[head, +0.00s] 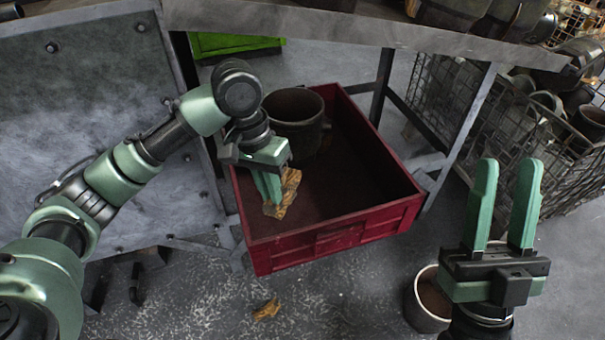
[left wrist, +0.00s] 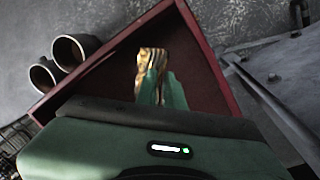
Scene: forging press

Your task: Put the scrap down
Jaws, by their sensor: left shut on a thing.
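The scrap (head: 288,194) is a rough, yellow-brown piece. My left gripper (head: 272,193) is shut on it, over the inside of the red crate (head: 335,234). In the left wrist view the scrap (left wrist: 151,62) shows beyond the fingertips of the left gripper (left wrist: 158,82), with the dark crate floor behind it. I cannot tell whether the scrap touches the crate floor. A dark round pot (head: 297,122) stands in the back left of the crate. My right gripper (head: 505,205) is open and empty at the right, clear of the crate.
Another yellow-brown piece (head: 267,310) lies on the floor in front of the crate. A round pot (head: 428,300) stands on the floor beside my right gripper. A wire basket (head: 455,105) of metal parts is at the right. A workbench (head: 375,33) spans the back.

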